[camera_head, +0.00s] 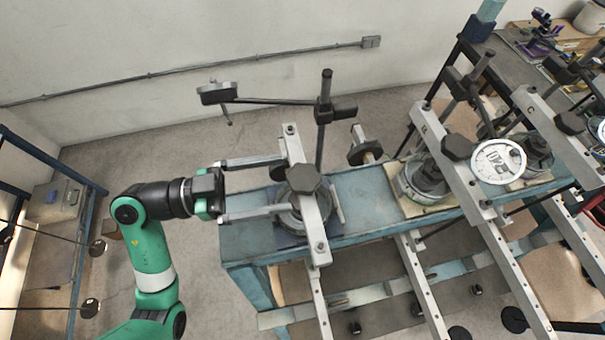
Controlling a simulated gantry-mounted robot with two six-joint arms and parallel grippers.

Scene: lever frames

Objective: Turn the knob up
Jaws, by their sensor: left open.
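A black faceted knob (304,180) sits on a grey metal lever bar (318,232) at the left end of the blue bench. My left gripper (279,185) comes in from the left, level with this knob. Its two long grey fingers are spread wide, one toward the knob's upper side and one toward its lower side. Nothing is held between them. I cannot tell whether the fingertips touch the knob or the bar. Similar black knobs sit on the middle lever bar (456,147) and the right lever bar (570,122). My right gripper is out of view.
The blue bench (360,198) carries the lever frames. A black post (324,118) with a thin rod stands behind the left knob. A round white dial (497,161) is at the right.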

